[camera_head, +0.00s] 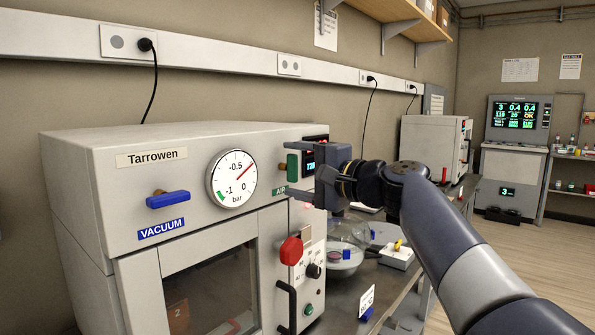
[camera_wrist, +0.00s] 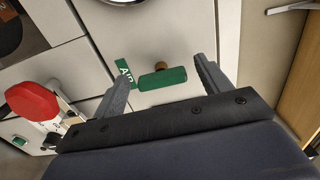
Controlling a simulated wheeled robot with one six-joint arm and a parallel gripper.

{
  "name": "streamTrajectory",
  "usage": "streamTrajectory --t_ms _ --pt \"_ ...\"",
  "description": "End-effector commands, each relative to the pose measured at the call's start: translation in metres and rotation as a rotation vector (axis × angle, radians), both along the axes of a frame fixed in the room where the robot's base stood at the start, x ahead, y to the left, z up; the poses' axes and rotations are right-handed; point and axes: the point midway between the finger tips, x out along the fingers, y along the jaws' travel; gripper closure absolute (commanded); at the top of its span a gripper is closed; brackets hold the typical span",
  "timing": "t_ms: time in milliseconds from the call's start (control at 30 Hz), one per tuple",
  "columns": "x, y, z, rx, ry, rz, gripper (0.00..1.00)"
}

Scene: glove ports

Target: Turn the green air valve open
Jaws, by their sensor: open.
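The green air valve handle (camera_head: 293,167) is a short bar on the front of the white Tarrowen cabinet (camera_head: 90,185), standing upright in the head view. In the wrist view the handle (camera_wrist: 163,78) sits on a brass-coloured stem beside the green AIR label (camera_wrist: 125,73). My gripper (camera_head: 289,171) is open at the valve, one finger above the handle and one below. In the wrist view the handle lies lengthwise between the fingertips of my gripper (camera_wrist: 160,72), with a gap at each end. It is not gripped.
A blue VACUUM handle (camera_head: 168,199) lies level on the same front, left of the pressure gauge (camera_head: 231,178). A red knob (camera_head: 291,251) and a black door handle (camera_head: 286,305) stick out below the valve. Glassware (camera_head: 345,258) stands on the bench to the right.

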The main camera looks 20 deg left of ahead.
Motion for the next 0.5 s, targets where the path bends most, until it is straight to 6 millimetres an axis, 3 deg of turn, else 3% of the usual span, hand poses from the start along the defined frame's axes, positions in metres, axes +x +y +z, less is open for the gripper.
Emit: streamTrajectory --t_ms 233,500 --pt "-0.005 -0.013 0.000 0.001 -0.001 -0.002 0.27" --pt "-0.025 -0.064 0.000 0.001 -0.001 -0.005 0.27"
